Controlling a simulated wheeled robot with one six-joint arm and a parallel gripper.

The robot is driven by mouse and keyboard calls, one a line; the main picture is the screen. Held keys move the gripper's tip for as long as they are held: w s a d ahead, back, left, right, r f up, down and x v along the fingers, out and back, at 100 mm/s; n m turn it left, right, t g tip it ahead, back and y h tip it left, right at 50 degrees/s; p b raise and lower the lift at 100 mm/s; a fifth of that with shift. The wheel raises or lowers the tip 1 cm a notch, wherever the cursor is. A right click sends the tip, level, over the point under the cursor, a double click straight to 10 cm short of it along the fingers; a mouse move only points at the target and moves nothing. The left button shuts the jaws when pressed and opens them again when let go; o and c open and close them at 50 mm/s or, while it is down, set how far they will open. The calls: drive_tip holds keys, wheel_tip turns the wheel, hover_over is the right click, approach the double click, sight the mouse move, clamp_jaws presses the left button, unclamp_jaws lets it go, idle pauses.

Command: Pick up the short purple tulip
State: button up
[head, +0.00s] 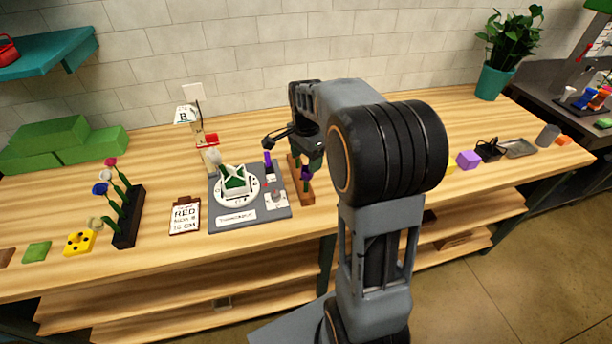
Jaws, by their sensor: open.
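A wooden rack (304,193) stands right of the grey turntable board, partly hidden by my arm. A purple flower head (306,174) shows at this rack, below my gripper. Another small purple upright shape (267,158) stands a little to the left, near the board's back edge. I cannot tell which of the two is the short purple tulip, as stems and heights are mostly hidden. My gripper (290,147) is open above the rack, with dark fingers close to both purple shapes. I cannot see anything held between them.
The turntable board (225,218) carries a white dial and green-and-white folded piece (235,179). A clipboard (185,214) lies left of it. A black rack (128,225) holds red, blue and pale flowers. Purple block (468,159) and metal tray (517,148) lie right.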

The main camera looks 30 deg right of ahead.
sight(306, 175)
drive_tip(key=shift+f+p, duration=0.7)
drive_tip(key=shift+f, duration=3.05)
drive_tip(key=shift+c, duration=0.5)
drive_tip(key=c, duration=0.7)
drive_tip(key=shift+r, duration=0.1)
